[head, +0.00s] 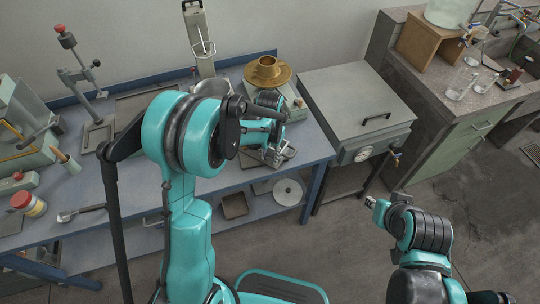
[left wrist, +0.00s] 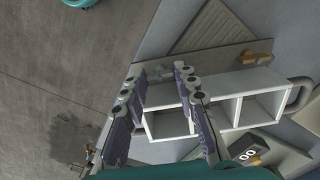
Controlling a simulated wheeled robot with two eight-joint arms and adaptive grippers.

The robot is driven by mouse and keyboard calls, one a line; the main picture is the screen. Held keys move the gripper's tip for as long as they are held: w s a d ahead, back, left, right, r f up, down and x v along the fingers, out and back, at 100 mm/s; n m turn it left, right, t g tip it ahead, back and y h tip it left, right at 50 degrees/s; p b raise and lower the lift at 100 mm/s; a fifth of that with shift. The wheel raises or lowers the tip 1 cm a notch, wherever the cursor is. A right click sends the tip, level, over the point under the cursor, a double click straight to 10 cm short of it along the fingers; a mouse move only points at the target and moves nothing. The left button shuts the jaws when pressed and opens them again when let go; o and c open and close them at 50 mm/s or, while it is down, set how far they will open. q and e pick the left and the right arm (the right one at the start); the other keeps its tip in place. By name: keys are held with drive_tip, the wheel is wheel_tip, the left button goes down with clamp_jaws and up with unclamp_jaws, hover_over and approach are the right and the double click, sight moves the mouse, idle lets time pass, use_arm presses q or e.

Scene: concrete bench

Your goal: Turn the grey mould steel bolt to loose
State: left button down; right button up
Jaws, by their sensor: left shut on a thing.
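In the left wrist view, the pale grey mould (left wrist: 237,112) with open square compartments lies beyond and to the right of my left gripper (left wrist: 160,72). In the head view my left gripper (head: 275,156) is low over the bench's front part, and my arm hides most of the mould. My right gripper (head: 376,206) is away from the bench, over the floor; its jaws are unclear.
A brass flanged piece (head: 267,73) stands behind my left gripper. A grey lidded box (head: 350,92) stands right of the blue bench (head: 150,225). A digital device (left wrist: 255,148) lies near the mould. Open floor (head: 330,245) is in front.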

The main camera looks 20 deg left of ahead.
sight(269, 161)
use_arm(q)
drive_tip(key=c, duration=1.4)
unclamp_jaws()
drive_tip(key=shift+c, duration=0.2)
wheel_tip(269, 161, up, 12)
drive_tip(key=s+a+r+n+t, duration=0.1)
drive_tip(key=s+r+t, duration=0.1)
drive_tip(key=s, duration=0.7)
drive_tip(key=s+a+r+n+t, duration=0.1)
drive_tip(key=s+r+n+t, duration=0.1)
drive_tip(key=s+t, duration=0.3)
drive_tip(key=s, duration=0.4)
drive_tip(key=shift+s+a, duration=0.15)
drive_tip(key=shift+a, duration=0.25)
